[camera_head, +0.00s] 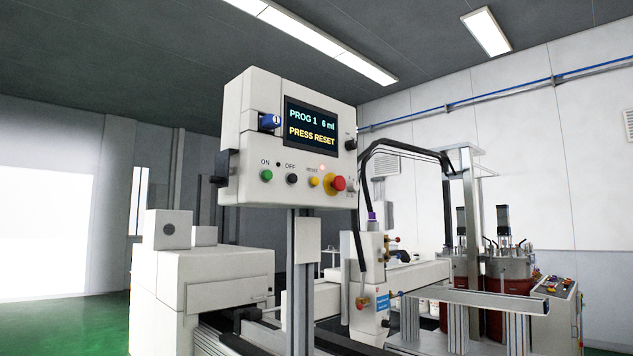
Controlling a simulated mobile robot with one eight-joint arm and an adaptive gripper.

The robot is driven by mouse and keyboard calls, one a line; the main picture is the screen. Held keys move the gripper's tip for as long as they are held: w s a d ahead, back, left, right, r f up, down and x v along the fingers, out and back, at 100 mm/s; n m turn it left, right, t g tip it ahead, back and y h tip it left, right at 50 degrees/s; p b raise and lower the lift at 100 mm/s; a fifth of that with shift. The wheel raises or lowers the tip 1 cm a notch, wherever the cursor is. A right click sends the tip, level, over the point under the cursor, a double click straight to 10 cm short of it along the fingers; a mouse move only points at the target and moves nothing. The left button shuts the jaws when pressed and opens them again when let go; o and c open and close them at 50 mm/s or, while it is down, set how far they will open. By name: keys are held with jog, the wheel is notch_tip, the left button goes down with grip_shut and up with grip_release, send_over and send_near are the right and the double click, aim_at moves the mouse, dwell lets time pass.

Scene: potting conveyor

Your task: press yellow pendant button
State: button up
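The control pendant (250,140) is a white box on a grey post, left of the picture's middle. Its screen (311,125) reads "PROG 1 6 ml" and "PRESS RESET". A small yellow button (314,182) sits low on the panel's front. Left of it are a green button (267,175) under "ON" and a black button (292,179) under "OFF". Close on its right is a red mushroom button (338,184) on a yellow collar. My gripper is not in view.
A blue knob (269,121) sticks out left of the screen. A white machine housing (200,280) stands below left. A dispensing head (367,280) with a black hose stands right of the post. Dark red tanks (508,290) stand at the right. The space before the panel looks clear.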

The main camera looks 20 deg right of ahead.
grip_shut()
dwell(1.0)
